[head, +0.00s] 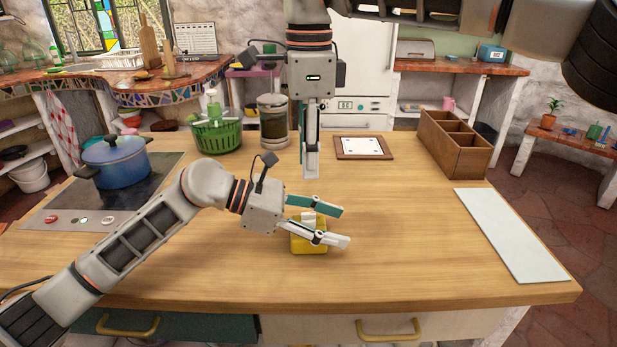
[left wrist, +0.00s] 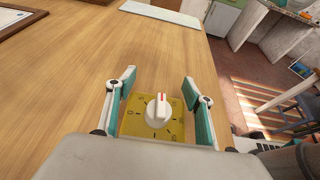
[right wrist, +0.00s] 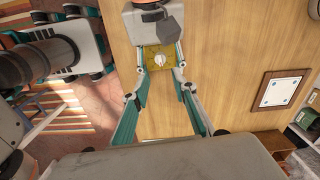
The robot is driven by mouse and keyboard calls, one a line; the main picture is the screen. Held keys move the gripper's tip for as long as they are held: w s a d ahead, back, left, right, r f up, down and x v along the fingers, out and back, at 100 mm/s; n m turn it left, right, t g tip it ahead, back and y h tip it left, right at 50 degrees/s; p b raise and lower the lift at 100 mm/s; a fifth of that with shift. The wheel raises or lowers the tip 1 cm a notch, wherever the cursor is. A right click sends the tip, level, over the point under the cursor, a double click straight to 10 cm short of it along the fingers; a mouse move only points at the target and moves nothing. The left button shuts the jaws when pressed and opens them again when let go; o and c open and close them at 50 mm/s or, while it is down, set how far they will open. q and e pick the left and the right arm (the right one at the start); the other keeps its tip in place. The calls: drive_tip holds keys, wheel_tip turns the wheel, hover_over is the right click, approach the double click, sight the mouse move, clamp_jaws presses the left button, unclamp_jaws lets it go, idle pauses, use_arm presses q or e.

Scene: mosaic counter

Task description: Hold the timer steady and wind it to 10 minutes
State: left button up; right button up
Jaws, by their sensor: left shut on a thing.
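The timer (head: 310,246) is a yellow block with a white knob on the table near its front. In the left wrist view, its yellow dial face (left wrist: 133,122) has dark marks, and the white knob (left wrist: 158,112) carries a red line pointing up the picture. My left gripper (head: 334,227) is shut on the timer, a finger on either side. My right gripper (head: 311,174) points down above the table, behind the timer in the head view. In the right wrist view, its fingers are spread and empty, with the timer (right wrist: 152,66) beyond them.
A blue pot (head: 115,163) sits on the hob at left. A green basket (head: 217,136), a glass jar (head: 273,125), a framed tile (head: 362,148) and a wooden divided box (head: 453,148) stand at the back. A white board (head: 510,232) lies at right. The table around the timer is clear.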

sight(309, 214)
wheel_tip(309, 214, down, 12)
drive_tip(key=n, duration=0.6)
drive_tip(key=shift+n, duration=0.3)
clamp_jaws()
